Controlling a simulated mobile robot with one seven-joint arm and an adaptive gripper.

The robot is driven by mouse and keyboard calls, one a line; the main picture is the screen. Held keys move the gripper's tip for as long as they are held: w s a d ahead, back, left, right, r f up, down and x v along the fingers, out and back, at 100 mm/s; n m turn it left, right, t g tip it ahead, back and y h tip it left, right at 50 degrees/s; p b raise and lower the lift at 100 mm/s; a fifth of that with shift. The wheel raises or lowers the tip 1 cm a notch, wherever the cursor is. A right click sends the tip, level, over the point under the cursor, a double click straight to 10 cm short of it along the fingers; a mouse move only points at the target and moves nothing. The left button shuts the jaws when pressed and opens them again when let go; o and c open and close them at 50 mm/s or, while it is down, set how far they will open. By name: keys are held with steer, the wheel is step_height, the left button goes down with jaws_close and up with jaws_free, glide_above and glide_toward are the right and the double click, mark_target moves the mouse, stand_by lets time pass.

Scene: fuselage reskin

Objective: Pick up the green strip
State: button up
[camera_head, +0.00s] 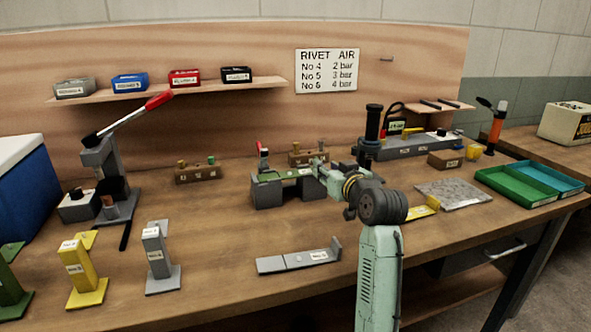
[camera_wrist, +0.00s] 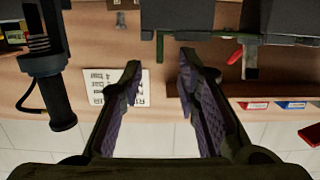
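The green strip (camera_head: 295,173) lies across the top of a grey two-block fixture (camera_head: 266,192) at the middle of the bench. In the wrist view the strip (camera_wrist: 225,39) is a thin green bar along the edge of the dark grey blocks (camera_wrist: 285,18), with a short end part turned downward in the picture. My gripper (camera_wrist: 160,62) is open, and its fingertips appear on either side of that end. I cannot tell how far the strip is from the fingers. In the head view, my wrist hides the fixture's right side and most of the gripper.
A grey machine with a black upright handle (camera_head: 371,125) stands close behind my arm. Wooden blocks (camera_head: 198,174) are at the back. A lever press (camera_head: 105,165) and coloured stands (camera_head: 86,272) are at left. A grey bracket (camera_head: 298,261) lies in front; trays (camera_head: 515,187) are at right.

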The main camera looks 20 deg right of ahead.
mark_target(297, 173)
steer(key=w+p, duration=0.2)
steer(key=w, duration=0.2)
steer(key=shift+w+a, duration=0.1)
steer(key=shift+w, duration=0.1)
steer(key=shift+w+f+p, duration=0.3)
steer(key=shift+w, duration=0.25)
steer(key=shift+c, duration=0.5)
jaws_close()
